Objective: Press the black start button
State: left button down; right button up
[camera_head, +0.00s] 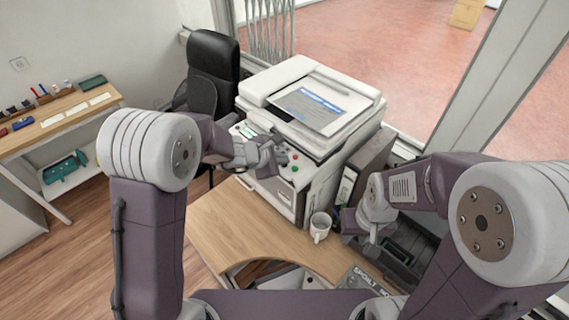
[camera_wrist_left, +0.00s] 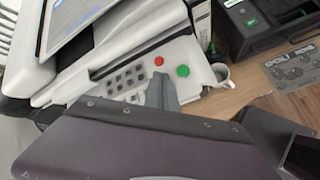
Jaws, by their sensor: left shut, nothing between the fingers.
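A white copier (camera_head: 310,100) stands on the wooden counter, with its control panel towards me. On the panel are a red button (camera_head: 295,157) and a green button (camera_head: 294,169). In the left wrist view the red button (camera_wrist_left: 158,61) and green button (camera_wrist_left: 183,71) lie just beyond my fingertips, beside a block of dark keys (camera_wrist_left: 125,79). I cannot make out which one is a black start button; part of the panel is hidden by my gripper. My left gripper (camera_head: 272,154) is shut and empty over the panel; contact is unclear. My right gripper (camera_head: 368,232) hangs over the counter, its fingers unclear.
A white mug (camera_head: 320,227) stands in front of the copier. A binder (camera_head: 349,187) stands to its right, and a dark device with a green part (camera_head: 398,252) lies near my right gripper. A black chair (camera_head: 213,65) is behind left. A side desk (camera_head: 60,112) is at left.

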aim_at(282, 167)
pick_arm(q)
jog(key=shift+r, duration=0.45)
notch_tip(282, 167, up, 6)
jog(key=p, duration=0.5)
dwell(0.5)
jog(key=a+f+b, duration=0.1)
jog(key=b, duration=0.1)
jog(key=w+f+b, duration=0.1)
jog(key=b, duration=0.1)
jog(key=shift+a+t, duration=0.3)
jog(key=shift+a, duration=0.1)
jog(key=s+a+f+m+g+y+b, duration=0.2)
jog(key=s+a+f+m, duration=0.3)
jog(key=s, duration=0.3)
jog(key=s+a+f+m+g+y+b, duration=0.1)
jog(key=s+a+f+m+g+b, duration=0.1)
jog(key=s+a+f+m+b, duration=0.2)
jog(key=s+a+f+m+g+y+b, duration=0.2)
jog(key=s+a+f+m, duration=0.4)
jog(key=s+m, duration=0.4)
jog(key=s+f+b, duration=0.1)
jog(key=s, duration=0.1)
jog(key=shift+s+a+g+y, duration=0.2)
jog(key=shift+s+g+y, duration=0.1)
